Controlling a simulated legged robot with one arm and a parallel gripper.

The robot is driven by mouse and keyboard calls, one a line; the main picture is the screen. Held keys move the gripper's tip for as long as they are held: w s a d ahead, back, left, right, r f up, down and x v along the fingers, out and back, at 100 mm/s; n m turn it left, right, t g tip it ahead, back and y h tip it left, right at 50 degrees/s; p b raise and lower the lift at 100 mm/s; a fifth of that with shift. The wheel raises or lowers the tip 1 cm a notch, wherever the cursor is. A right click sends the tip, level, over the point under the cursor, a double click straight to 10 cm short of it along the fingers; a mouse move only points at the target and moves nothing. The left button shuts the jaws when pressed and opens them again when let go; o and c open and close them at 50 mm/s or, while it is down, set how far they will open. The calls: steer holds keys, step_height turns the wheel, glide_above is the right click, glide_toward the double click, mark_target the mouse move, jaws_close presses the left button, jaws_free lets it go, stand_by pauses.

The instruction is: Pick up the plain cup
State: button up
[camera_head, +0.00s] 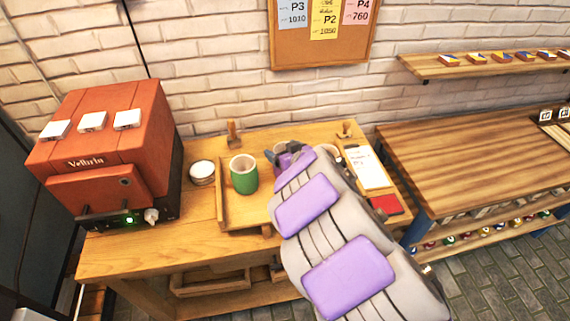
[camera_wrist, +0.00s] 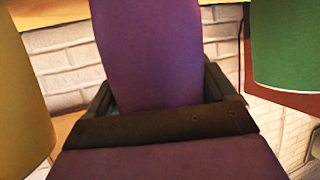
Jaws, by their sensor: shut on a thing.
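My gripper (camera_head: 281,158) is over the wooden desk, its dark jaws closed around a purple cup (camera_wrist: 150,50), which fills the space between the fingers in the wrist view. In the head view only part of this cup, with a pale rim (camera_head: 280,147), shows past my arm. A green cup (camera_head: 243,177) with a white inside stands upright to its left on a wooden tray; it also shows at the right of the wrist view (camera_wrist: 285,45). A yellow cup (camera_wrist: 22,95) is at the left of the wrist view. My arm hides much of the tray.
A red-orange machine (camera_head: 110,150) stands at the desk's left end, beside a small round white-topped container (camera_head: 202,172). A clipboard (camera_head: 366,167) and a red item (camera_head: 386,204) lie at the right. Wooden stamps (camera_head: 234,134) stand at the back. The table (camera_head: 475,150) at the right is mostly clear.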

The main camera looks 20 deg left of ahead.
steer(key=shift+a, duration=0.15)
steer(key=c, duration=0.3)
steer(key=shift+a, duration=0.2)
steer(key=shift+r, duration=0.1)
